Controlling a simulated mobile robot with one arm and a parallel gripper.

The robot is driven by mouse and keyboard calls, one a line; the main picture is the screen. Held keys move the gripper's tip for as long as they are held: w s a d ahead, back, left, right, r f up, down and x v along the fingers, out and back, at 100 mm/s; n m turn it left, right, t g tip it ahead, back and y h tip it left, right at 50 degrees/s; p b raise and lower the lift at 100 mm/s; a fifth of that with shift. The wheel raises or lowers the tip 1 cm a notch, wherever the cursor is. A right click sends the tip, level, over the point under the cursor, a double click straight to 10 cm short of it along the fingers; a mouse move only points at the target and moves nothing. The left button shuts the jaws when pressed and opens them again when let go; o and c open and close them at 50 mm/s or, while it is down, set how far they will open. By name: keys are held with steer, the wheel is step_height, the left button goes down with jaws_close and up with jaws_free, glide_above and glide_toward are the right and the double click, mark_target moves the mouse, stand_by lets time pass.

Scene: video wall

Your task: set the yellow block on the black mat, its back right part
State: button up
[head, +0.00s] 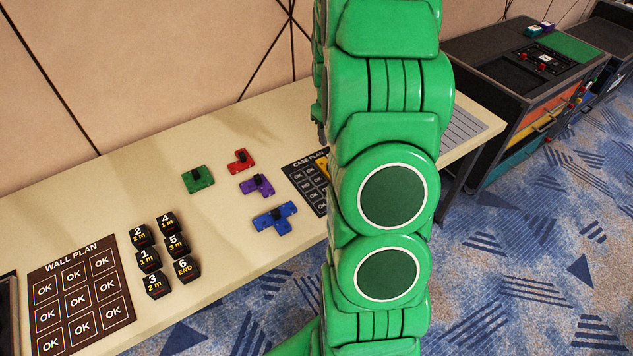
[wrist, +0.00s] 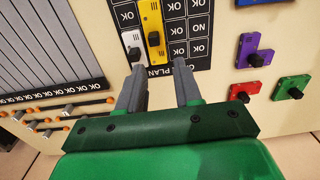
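The yellow block (wrist: 157,18) has a dark knob and lies over the back part of the black mat (wrist: 198,61) in the wrist view. A small white piece with a dark knob (wrist: 132,41) sits close beside it. My gripper (wrist: 159,72) is open, its two grey fingers apart with nothing visible between them. The fingertips are just short of the yellow block's knob, and the left one is close to the white piece. In the head view my arm hides the gripper and most of the mat (head: 294,168); only a sliver of yellow (head: 322,167) shows.
On the table (head: 215,235) left of the mat are a green block (head: 198,180), a red block (head: 241,161), a purple block (head: 257,187) and a blue block (head: 274,219). Several black numbered cubes (head: 149,261) stand near the wall plan mat (head: 82,300). A dark cart (head: 510,75) stands right.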

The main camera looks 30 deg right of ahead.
steer(key=s+a+r, duration=0.6)
steer(key=a, duration=0.3)
steer(key=s+a+r, duration=0.6)
steer(key=a+r, duration=0.1)
steer(key=a, duration=0.2)
steer(key=s+a+r+g, duration=0.1)
steer(key=s+a, duration=0.4)
steer(key=s, duration=0.5)
steer(key=s+a+r, duration=0.3)
steer(key=s+a, duration=0.2)
steer(key=s, duration=0.5)
steer(key=shift+s+r+g, duration=0.15)
steer(key=shift+s+g, duration=0.05)
steer(key=shift+g, duration=0.2)
